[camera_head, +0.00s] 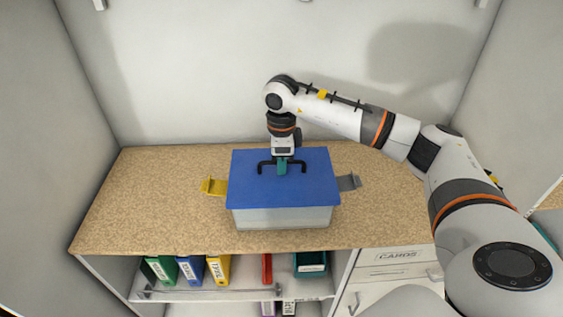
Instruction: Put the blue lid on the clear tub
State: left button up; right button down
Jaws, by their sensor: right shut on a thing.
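The blue lid (283,191) lies over the top of the clear tub (284,217) on the speckled counter. It has a dark handle near its middle. My right gripper (282,168) points down from above and is shut on this handle. The lid hides the tub's opening, and I cannot tell whether it rests fully on the rim. The tub's pale front wall shows below the lid. A yellow clip (213,187) sticks out at the tub's left side and a grey clip (348,183) at its right side. My left gripper is not in view.
The speckled counter (140,205) is clear on both sides of the tub. Walls close it in at the back and sides. Below are a shelf with coloured binders (189,269), a teal bin (310,264) and white drawers (390,274).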

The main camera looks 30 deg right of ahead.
jog(key=c, duration=1.4)
grip_release()
jog(key=shift+c, duration=0.2)
jog(key=shift+r, duration=0.1)
notch_tip(320, 180, up, 12)
jog(key=b, duration=0.2)
